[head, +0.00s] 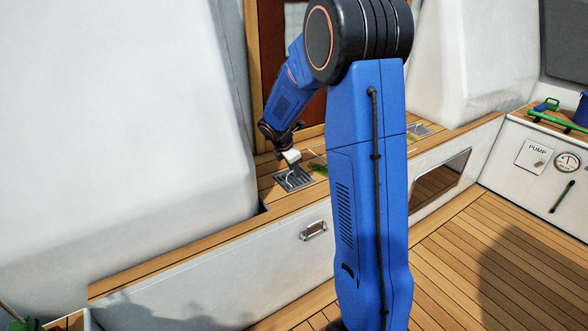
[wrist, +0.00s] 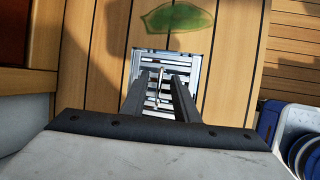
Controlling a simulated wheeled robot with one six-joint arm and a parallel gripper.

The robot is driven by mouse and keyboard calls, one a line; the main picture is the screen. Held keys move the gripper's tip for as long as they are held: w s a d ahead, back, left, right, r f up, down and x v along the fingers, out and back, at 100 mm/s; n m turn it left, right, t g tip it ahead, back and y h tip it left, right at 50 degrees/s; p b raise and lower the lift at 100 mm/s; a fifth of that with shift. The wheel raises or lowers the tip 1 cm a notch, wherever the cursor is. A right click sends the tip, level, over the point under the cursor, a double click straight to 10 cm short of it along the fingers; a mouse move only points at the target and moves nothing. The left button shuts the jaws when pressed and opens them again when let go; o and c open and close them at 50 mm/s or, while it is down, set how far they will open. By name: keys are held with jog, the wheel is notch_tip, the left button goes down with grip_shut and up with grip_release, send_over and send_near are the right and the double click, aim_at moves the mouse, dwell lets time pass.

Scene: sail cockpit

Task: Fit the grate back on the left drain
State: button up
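A square metal grate (wrist: 143,68) with slats lies on the wooden planks below my gripper (wrist: 160,76) in the wrist view. A thin upright pull (wrist: 160,88) stands at its middle, between my two fingers, with a gap on each side. My fingers are apart and hide part of the slats. In the head view, my gripper (head: 291,157) points down just above the slatted metal square (head: 293,181) on the ledge. I cannot tell whether the grate sits flush in the left drain. A second metal square (head: 419,130) shows farther right along the ledge, partly behind my arm.
A green translucent leaf-like piece (wrist: 180,17) lies just beyond the grate; it also shows in the head view (head: 319,169). A white seat back (head: 120,120) rises left of the ledge. Blue and white items (wrist: 290,140) show at the wrist view's right edge.

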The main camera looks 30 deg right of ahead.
jog(key=v, duration=1.7)
jog(key=shift+r, duration=0.15)
jog(key=shift+s+a, duration=0.15)
jog(key=s+a+m+t+y, duration=0.1)
jog(key=s+a+m, duration=0.3)
jog(key=s, duration=0.8)
jog(key=s+a+m+y, duration=0.2)
jog(key=s+a+m, duration=0.2)
jog(key=s+m, duration=0.4)
jog(key=s+a+m+t+y, duration=0.1)
jog(key=s+a+m, duration=0.3)
jog(key=s, duration=1.2)
jog(key=shift+f+m+t, duration=0.3)
jog(key=shift+f+m, duration=0.15)
jog(key=shift+m, duration=0.55)
